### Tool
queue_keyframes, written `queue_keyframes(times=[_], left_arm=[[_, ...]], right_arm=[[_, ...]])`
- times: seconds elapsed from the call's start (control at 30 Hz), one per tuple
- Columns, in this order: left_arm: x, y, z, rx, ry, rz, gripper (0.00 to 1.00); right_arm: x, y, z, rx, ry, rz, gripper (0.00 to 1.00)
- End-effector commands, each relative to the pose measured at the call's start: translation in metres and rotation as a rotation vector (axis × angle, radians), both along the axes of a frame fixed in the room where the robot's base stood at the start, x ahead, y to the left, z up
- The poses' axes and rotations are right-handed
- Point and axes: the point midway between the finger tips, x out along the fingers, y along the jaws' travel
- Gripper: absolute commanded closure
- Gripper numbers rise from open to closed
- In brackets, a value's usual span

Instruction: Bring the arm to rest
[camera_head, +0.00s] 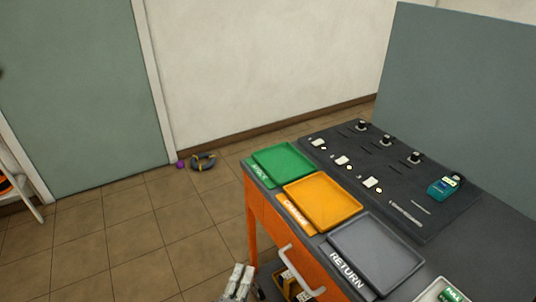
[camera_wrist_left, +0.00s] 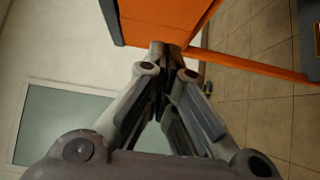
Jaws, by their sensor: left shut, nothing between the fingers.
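My left gripper (camera_head: 238,281) shows at the bottom edge of the head view, low in front of the orange workbench (camera_head: 262,221) and to the left of its handle. In the left wrist view my left gripper (camera_wrist_left: 168,62) has its fingers drawn together, with nothing held between them. The orange side of the bench (camera_wrist_left: 160,22) lies beyond the fingertips in that view. I cannot tell whether the fingertips touch it. My right gripper is not in view.
A green tray (camera_head: 283,164), a yellow tray (camera_head: 324,202) and a grey RETURN tray (camera_head: 376,254) lie on the bench. A dark panel (camera_head: 385,196) holds several small devices and a teal meter (camera_head: 444,188). Tiled floor (camera_head: 140,240) at left is mostly clear.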

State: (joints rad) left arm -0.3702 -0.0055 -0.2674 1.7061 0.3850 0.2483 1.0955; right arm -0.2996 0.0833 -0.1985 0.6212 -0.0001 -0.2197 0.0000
Motion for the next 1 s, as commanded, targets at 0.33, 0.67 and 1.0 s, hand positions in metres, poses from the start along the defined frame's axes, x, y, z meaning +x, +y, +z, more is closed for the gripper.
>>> queue_keyframes(times=[0.33, 0.67, 1.0], left_arm=[[-0.038, 0.002, -0.133, 0.408, 0.254, -0.123, 1.0], [-0.191, 0.053, -0.326, 1.067, 0.654, -0.558, 1.0], [-0.361, 0.123, -0.403, 1.425, 0.884, -1.088, 1.0]], right_arm=[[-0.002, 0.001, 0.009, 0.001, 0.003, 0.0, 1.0], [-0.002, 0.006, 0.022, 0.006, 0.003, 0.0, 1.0], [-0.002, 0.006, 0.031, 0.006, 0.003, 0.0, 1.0]])
